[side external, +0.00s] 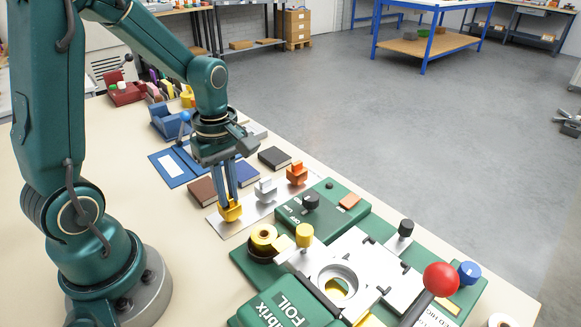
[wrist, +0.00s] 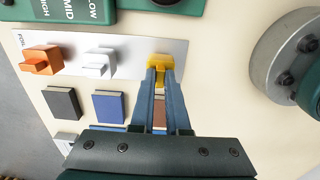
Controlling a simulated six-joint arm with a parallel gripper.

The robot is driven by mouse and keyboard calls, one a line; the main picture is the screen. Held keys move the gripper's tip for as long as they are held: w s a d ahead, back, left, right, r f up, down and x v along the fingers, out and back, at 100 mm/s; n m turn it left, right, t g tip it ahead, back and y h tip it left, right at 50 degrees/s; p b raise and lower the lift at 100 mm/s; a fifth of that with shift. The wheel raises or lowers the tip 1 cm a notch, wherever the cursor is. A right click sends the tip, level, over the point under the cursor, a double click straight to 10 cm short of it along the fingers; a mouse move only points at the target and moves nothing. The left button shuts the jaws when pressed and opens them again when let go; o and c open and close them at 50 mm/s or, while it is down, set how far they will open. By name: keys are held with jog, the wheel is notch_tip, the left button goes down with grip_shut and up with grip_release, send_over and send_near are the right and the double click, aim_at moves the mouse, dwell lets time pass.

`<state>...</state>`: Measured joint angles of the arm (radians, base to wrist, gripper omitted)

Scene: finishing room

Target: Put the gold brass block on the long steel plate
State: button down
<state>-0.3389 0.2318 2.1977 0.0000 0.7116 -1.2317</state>
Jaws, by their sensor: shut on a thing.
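My gripper (side external: 229,206) is shut on the gold brass block (side external: 232,213), with a finger on either side of it. In the wrist view the gold block (wrist: 165,59) shows beyond my fingertips. The long steel plate (side external: 272,199) is a flat pale strip on the bench. The gold block is at the plate's near end; I cannot tell whether it touches the plate or hangs just above. A silver block (wrist: 99,63) and an orange copper-coloured block (wrist: 41,59) stand in a row farther along the plate.
Brown (side external: 202,191), blue (side external: 241,173) and black (side external: 274,157) flat blocks lie beside the plate. A green foil machine (side external: 280,303) with a red ball lever (side external: 440,279) stands close on the other side. A blue folder (side external: 173,166) lies behind.

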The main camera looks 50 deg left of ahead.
jog(key=c, duration=0.9)
grip_release()
jog(key=shift+f, duration=0.15)
notch_tip(320, 180, up, 12)
jog(key=s+d+m+t, duration=0.2)
jog(key=m, duration=0.4)
jog(key=s+d+m+t, duration=0.1)
jog(key=s+d+m, duration=0.1)
jog(key=m, duration=0.4)
jog(key=s+d+m+t, duration=0.2)
jog(key=d+m, duration=0.1)
jog(key=m, duration=0.3)
jog(key=shift+s+d+f+t, duration=0.1)
jog(key=shift+d+f+t, duration=0.15)
jog(key=shift+d+t, duration=0.05)
